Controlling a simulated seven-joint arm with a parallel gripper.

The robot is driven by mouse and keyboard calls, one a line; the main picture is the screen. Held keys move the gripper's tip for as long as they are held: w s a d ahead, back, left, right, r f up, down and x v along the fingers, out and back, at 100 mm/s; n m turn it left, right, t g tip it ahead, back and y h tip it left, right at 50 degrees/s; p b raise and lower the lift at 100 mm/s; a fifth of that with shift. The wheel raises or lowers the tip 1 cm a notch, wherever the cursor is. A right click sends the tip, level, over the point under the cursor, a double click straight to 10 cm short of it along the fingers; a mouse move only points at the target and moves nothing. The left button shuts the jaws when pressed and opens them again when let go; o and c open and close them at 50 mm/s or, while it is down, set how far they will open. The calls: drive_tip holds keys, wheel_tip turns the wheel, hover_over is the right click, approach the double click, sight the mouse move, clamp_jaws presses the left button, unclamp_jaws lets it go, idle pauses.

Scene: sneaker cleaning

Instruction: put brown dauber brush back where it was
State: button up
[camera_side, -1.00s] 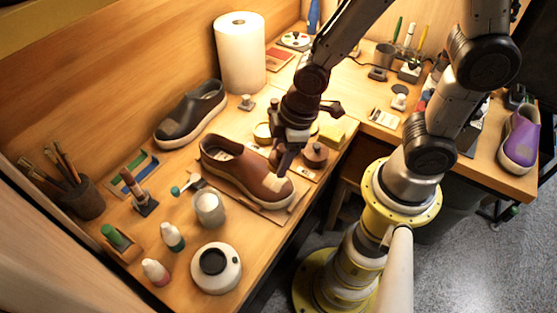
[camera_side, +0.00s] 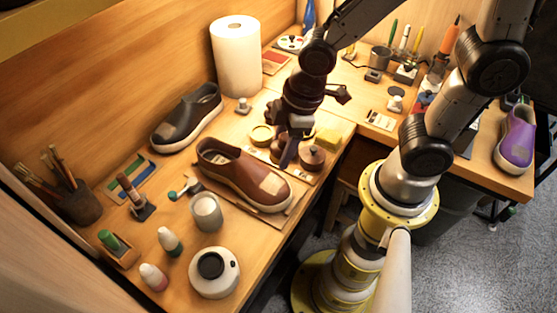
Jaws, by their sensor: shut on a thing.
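My gripper (camera_side: 293,132) is shut on a dark, slender brush (camera_side: 289,154), which I take to be the brown dauber brush. It points downward, tilted a little, and its tip shows beyond the toe of the brown shoe (camera_side: 226,166). Whether the tip touches anything below is not clear. A round brown pot (camera_side: 312,158) stands close to its right. The brown shoe lies on a board, with a pale patch on its toe.
A yellow sponge (camera_side: 328,140) and an open round tin (camera_side: 262,135) are close to my gripper. A dark shoe (camera_side: 186,118) and a paper roll (camera_side: 238,58) stand behind.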

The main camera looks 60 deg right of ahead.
drive_tip(key=shift+m, duration=0.4)
drive_tip(key=shift+w+a+r+m+g+h, duration=0.1)
drive_tip(key=shift+w+r+m+g+h, duration=0.2)
drive_tip(key=shift+m, duration=0.6)
drive_tip(key=w+d+f+m+g, duration=0.2)
drive_tip(key=w+d+m, duration=0.8)
drive_tip(key=d+m, duration=0.2)
drive_tip(key=w+f, duration=0.2)
drive_tip(key=w, duration=0.2)
drive_tip(key=w+f, duration=0.3)
drive_tip(key=w, duration=0.1)
drive_tip(key=w+f, duration=0.3)
drive_tip(key=w, duration=0.1)
drive_tip(key=shift+w+d+f, duration=0.1)
drive_tip(key=shift+w+f, duration=0.05)
drive_tip(key=shift+f, duration=0.05)
drive_tip(key=shift+w+f, duration=0.45)
drive_tip(key=shift+f, duration=1.6)
